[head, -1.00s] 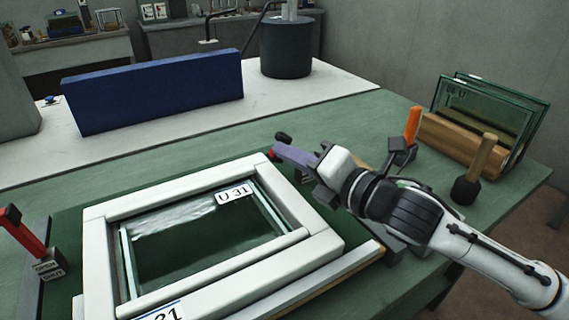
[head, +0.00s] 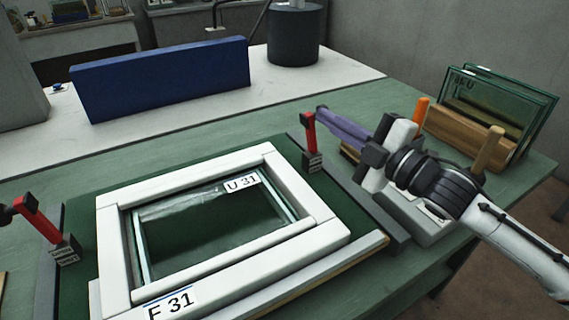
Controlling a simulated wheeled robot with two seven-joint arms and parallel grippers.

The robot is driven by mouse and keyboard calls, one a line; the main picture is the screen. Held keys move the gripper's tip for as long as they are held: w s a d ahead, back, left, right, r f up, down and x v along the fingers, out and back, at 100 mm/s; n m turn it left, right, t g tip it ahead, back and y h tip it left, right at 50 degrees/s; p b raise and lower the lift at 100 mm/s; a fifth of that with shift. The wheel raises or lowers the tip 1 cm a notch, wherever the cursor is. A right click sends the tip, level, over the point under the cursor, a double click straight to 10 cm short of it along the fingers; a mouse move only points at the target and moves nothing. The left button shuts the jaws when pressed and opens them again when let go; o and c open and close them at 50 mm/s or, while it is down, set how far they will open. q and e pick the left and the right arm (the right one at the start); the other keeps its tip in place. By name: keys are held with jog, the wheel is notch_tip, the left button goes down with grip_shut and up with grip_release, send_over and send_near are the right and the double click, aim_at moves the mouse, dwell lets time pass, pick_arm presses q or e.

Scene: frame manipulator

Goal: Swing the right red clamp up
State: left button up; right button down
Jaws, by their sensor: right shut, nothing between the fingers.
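The right red clamp (head: 309,130) stands beside the frame's upper right corner, its red handle nearly upright above a small dark labelled block. A white frame (head: 215,165) labelled U 31 and F 31 lies on the dark green mat around a glass pane (head: 205,225). The left red clamp (head: 36,219) has its handle leaning left, with a black end. My right gripper (head: 324,113) is shut and empty. Its purple fingers point left, with their tips close to the top of the right clamp; I cannot tell whether they touch.
A grey rail (head: 375,213) runs along the frame's right side. An orange-handled tool (head: 421,110), a wooden-handled tool (head: 489,149) and a wooden rack (head: 465,132) with glass panes stand at the right. A long blue block (head: 165,78) stands at the back.

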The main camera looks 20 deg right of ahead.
jog(key=shift+w+d+f+m+t, duration=0.15)
jog(key=shift+d+m+t, duration=0.15)
jog(key=shift+d+m, duration=0.75)
jog(key=shift+a, duration=0.15)
